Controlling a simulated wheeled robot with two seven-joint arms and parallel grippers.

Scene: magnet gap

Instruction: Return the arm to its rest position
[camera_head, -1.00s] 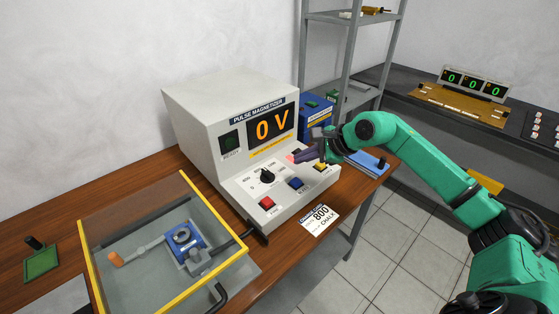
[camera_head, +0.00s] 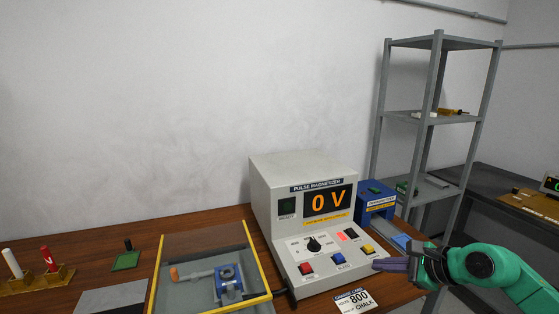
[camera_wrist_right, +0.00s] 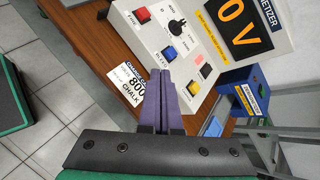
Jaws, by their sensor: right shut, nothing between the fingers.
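My right gripper (camera_head: 384,265) is at the lower right in the head view, its green arm coming in from the right edge. Its purple fingers are shut with nothing between them. They point left, in front of the right part of the pulse magnetizer (camera_head: 302,198), whose display reads 0 V. In the right wrist view the shut fingers (camera_wrist_right: 160,85) show over the table's edge, near the white card marked 800 CHALK (camera_wrist_right: 128,82). The card also lies at the table's front edge in the head view (camera_head: 354,300). My left gripper is not in view.
A clear guarded box with yellow edges (camera_head: 262,258) stands left of the magnetizer, a blue device inside. A blue box (camera_head: 376,202) stands to its right. A grey shelf rack (camera_head: 431,120) and dark bench (camera_head: 490,200) are at the right. Red and white markers (camera_head: 48,258) stand far left.

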